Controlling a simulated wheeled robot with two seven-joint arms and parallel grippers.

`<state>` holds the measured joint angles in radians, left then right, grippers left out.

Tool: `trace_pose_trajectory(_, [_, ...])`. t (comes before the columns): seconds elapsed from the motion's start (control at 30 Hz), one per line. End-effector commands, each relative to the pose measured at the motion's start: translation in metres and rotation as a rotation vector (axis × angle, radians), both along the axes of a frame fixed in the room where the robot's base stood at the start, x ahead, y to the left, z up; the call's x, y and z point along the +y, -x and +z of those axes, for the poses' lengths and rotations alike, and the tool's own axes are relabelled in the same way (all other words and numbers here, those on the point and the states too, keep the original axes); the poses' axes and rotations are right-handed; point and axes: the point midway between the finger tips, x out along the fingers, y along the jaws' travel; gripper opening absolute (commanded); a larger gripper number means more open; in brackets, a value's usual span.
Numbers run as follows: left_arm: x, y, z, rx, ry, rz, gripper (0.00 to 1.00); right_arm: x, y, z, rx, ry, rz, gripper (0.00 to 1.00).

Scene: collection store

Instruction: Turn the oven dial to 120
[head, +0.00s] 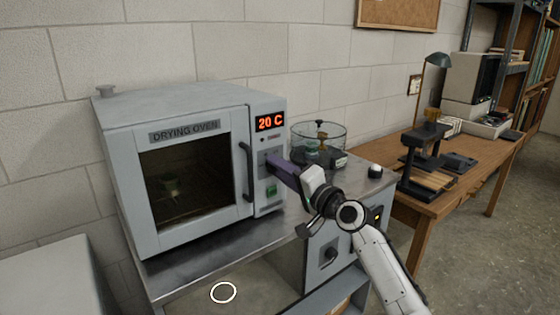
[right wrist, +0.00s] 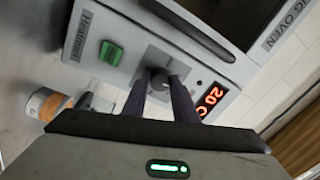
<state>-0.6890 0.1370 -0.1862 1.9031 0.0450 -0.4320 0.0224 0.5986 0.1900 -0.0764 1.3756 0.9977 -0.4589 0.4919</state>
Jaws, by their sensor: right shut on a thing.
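The grey drying oven (head: 180,112) stands on a metal-topped bench, its door shut. Its red display (head: 270,122) reads 20 C and also shows, tilted, in the right wrist view (right wrist: 211,102). The dark round dial (right wrist: 159,79) sits on a grey plate on the control panel; in the head view my gripper hides it. My right gripper (head: 271,161) reaches the panel below the display. In the right wrist view its two fingers (right wrist: 159,88) are shut on the dial, one on each side. My left gripper is not in view.
A green switch (head: 271,190) is just below the dial. The oven's door handle (head: 246,171) is close on the left. A glass vessel (head: 318,140) stands right behind my gripper, and a small dark-topped jar (head: 375,171) is farther right. A wooden table (head: 470,185) stands beyond.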

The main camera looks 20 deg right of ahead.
Motion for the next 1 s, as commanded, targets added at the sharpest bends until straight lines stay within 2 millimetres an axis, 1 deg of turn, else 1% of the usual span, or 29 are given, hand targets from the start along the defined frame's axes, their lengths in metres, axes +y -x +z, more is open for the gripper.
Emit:
trace_pose_trajectory(0.03, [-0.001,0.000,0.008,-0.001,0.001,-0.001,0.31,0.000,0.000,0.004,0.016,-0.044,-0.001,0.03])
trace_pose_trajectory(0.1, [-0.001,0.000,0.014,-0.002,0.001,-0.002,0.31,0.001,0.000,0.003,0.039,-0.107,0.000,0.03])
trace_pose_trajectory(0.33, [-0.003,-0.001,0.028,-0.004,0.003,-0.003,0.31,0.001,0.000,0.003,0.111,-0.307,-0.001,0.03])
trace_pose_trajectory(0.5, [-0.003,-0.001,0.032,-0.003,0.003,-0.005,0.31,0.001,0.000,0.002,0.158,-0.437,0.000,0.03])
trace_pose_trajectory(0.7, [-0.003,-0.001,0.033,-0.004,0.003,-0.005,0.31,0.001,0.000,0.002,0.199,-0.552,0.000,0.03])
trace_pose_trajectory(1.0, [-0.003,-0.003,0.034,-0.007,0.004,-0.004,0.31,0.001,0.000,0.002,0.232,-0.642,0.000,0.03])
